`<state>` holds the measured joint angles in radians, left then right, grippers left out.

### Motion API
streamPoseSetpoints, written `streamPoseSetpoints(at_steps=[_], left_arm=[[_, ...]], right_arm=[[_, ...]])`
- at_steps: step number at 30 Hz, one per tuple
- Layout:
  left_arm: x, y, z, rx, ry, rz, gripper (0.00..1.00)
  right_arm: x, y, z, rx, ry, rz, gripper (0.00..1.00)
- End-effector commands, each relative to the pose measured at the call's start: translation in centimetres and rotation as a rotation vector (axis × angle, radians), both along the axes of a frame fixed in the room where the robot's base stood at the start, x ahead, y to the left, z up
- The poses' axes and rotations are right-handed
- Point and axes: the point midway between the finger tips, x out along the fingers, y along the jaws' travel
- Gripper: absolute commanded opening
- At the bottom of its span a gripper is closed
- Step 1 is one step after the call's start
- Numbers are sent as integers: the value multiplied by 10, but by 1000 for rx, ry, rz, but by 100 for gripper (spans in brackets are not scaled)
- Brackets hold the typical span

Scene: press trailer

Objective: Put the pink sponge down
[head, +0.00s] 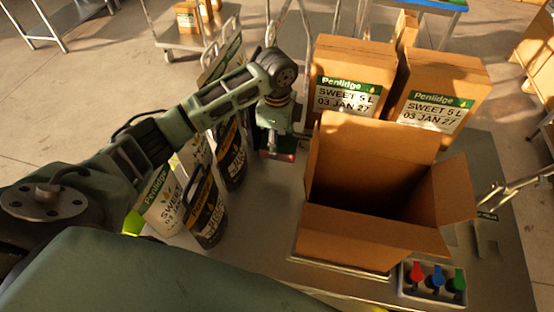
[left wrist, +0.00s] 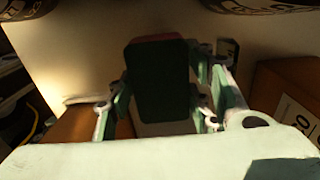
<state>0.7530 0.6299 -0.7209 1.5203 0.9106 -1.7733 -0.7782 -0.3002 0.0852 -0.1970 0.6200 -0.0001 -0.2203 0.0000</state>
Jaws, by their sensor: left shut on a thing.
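My left gripper (head: 277,146) points down over the steel table top, left of the open cardboard box. It is shut on the pink sponge (head: 277,156), of which only a reddish edge and a dark face show beneath the fingers. In the left wrist view the sponge (left wrist: 157,82) is a dark upright block with a reddish top edge. It sits between the two fingers of the left gripper (left wrist: 163,98). I cannot tell whether the sponge touches the table. My right gripper is not in view.
The open box (head: 360,235) stands right of the gripper, with closed Penlidge cartons (head: 348,62) behind it. Bare table (head: 265,215) lies between tubs and box.

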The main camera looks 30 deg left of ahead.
Motion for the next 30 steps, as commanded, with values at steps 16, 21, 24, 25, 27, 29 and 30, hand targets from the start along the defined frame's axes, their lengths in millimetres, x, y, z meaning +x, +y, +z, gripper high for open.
streamPoseSetpoints(at_steps=[16, 21, 24, 25, 27, 29, 30], left_arm=[[-1, 0, -84, -1, 3, 1, 23], [0, -1, -102, -1, 1, 0, 23], [0, 0, -104, -1, -1, -1, 23], [0, 0, -104, -1, -1, -1, 23], [0, 0, -104, -1, -1, -1, 23], [0, 0, -104, -1, -1, 0, 23], [0, 0, -105, -1, 0, 0, 23]], right_arm=[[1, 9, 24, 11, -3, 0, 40], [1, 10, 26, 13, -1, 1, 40], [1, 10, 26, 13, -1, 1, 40], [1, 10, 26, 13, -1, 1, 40], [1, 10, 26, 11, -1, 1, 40], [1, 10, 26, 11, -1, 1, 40], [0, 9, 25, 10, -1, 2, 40]])
